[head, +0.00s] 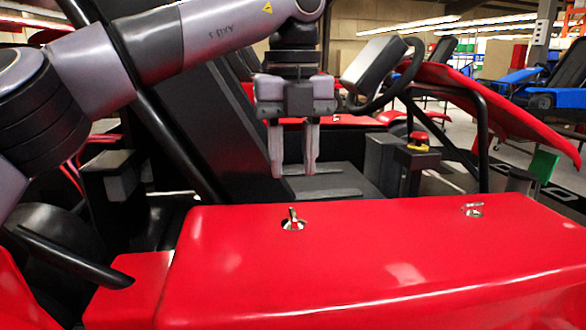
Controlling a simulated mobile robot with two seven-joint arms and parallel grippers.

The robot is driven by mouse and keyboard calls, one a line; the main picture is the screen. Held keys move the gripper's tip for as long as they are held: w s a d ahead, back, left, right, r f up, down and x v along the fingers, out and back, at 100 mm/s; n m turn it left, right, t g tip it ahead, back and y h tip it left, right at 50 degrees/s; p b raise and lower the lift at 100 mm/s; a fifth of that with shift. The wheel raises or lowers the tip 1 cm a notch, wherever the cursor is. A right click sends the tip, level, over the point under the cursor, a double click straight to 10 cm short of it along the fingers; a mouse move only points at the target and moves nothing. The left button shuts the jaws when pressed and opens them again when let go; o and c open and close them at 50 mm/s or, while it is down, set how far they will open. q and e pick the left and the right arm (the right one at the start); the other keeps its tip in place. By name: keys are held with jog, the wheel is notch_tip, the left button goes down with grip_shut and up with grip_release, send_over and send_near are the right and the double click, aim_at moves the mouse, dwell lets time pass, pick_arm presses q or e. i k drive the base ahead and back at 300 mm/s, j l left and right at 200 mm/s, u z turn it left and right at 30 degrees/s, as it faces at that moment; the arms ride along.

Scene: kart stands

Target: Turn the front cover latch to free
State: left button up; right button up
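A red kart cover (350,265) fills the lower middle of the head view. A small silver latch (292,222) sits on its top, with a thin tab standing up from a round base. A second silver latch (473,210) sits further right on the cover; its tab looks flatter. I cannot tell which of them is the front latch. My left gripper (293,172) points down, with a gap between its two grey fingers and nothing in it. In the picture it is above the first latch, apart from it. My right gripper is not in view.
A black steering wheel (388,75) and black frame bars are behind the cover. A red button on a yellow box (418,142) stands behind it to the right. A blue kart (555,90) is at the far right. The cover's top is otherwise clear.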

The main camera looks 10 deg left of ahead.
aim_at(472, 210)
jog(key=k, duration=1)
